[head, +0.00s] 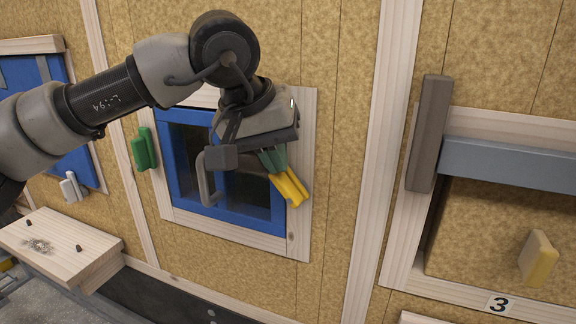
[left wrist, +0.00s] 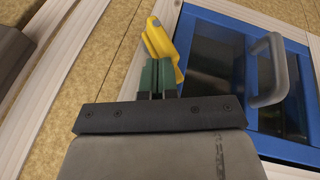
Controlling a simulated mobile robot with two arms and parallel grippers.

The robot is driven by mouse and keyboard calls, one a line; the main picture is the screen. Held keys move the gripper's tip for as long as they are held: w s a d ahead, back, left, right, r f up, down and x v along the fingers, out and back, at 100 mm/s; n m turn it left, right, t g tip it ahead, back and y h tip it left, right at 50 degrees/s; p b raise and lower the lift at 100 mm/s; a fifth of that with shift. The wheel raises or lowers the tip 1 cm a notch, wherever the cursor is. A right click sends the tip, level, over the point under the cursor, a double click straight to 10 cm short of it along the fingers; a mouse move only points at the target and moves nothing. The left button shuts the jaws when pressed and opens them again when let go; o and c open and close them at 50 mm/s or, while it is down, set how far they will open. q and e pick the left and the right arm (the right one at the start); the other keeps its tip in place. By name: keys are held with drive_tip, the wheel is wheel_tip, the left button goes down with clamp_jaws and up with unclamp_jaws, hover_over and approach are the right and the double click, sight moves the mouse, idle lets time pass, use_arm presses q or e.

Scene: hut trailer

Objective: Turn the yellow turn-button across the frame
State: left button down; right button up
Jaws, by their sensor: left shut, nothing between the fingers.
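The yellow turn-button (head: 290,189) sits at the right side of the blue-framed window (head: 262,226), by the pale wooden frame (head: 300,140). It is tilted, running from upper left to lower right in the head view. It also shows just beyond my fingertips in the left wrist view (left wrist: 165,47). My left gripper (head: 274,160) is shut and empty, its green fingers right at the button's upper end. I cannot tell whether they touch it. The fingers and wrist hide part of the window and the button's upper end. My right gripper is not in view.
A grey handle (head: 207,178) stands out from the window close to my gripper. A green turn-button (head: 144,150) is on the left. A wooden shelf (head: 60,245) juts out at lower left. A grey-brown block (head: 428,135) and grey bar (head: 510,160) are on the right.

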use_arm(q)
drive_tip(key=shift+w+a+f+g+h+b, duration=0.3)
drive_tip(key=shift+a+f+h+b, duration=0.3)
drive_tip(key=shift+h+b, duration=0.25)
drive_tip(key=h+b, duration=0.1)
drive_tip(key=a+f+n+h+b, duration=0.1)
drive_tip(key=h+b, duration=0.1)
drive_tip(key=a+g+h+b, duration=0.1)
drive_tip(key=b, duration=0.1)
drive_tip(key=shift+w+f+h, duration=0.25)
drive_tip(key=shift+f, duration=0.1)
drive_tip(key=shift+r+p, duration=0.3)
drive_tip(key=shift+d, duration=0.1)
drive_tip(key=shift+s+d+f+b, duration=0.2)
drive_tip(key=shift+d+f+b, duration=0.15)
drive_tip(key=shift+d, duration=0.3)
